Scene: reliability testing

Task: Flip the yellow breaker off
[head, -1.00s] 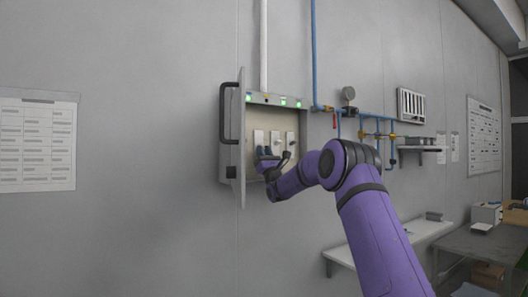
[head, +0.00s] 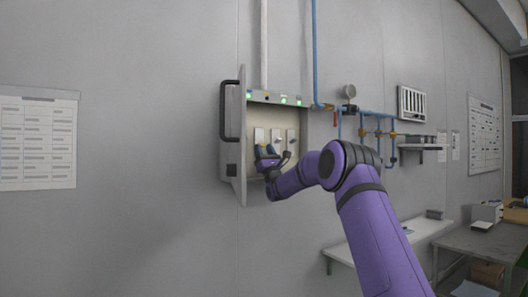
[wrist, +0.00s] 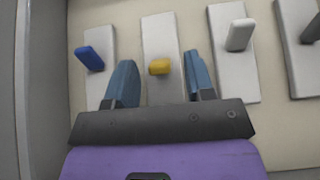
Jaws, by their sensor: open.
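The yellow breaker (wrist: 159,67) is a short yellow lever on a pale plate in the wrist view. My gripper (wrist: 161,80) is open, with a finger on each side of the yellow lever's line and no visible contact. In the head view my gripper (head: 266,150) is inside the open breaker box (head: 262,97), in front of the plates. The yellow lever cannot be made out there.
In the wrist view a blue lever (wrist: 90,58) is left of the yellow one. A white lever (wrist: 239,35) and a dark grey lever (wrist: 312,28) are to the right. The box's open door (head: 242,140) stands close on the left of my gripper.

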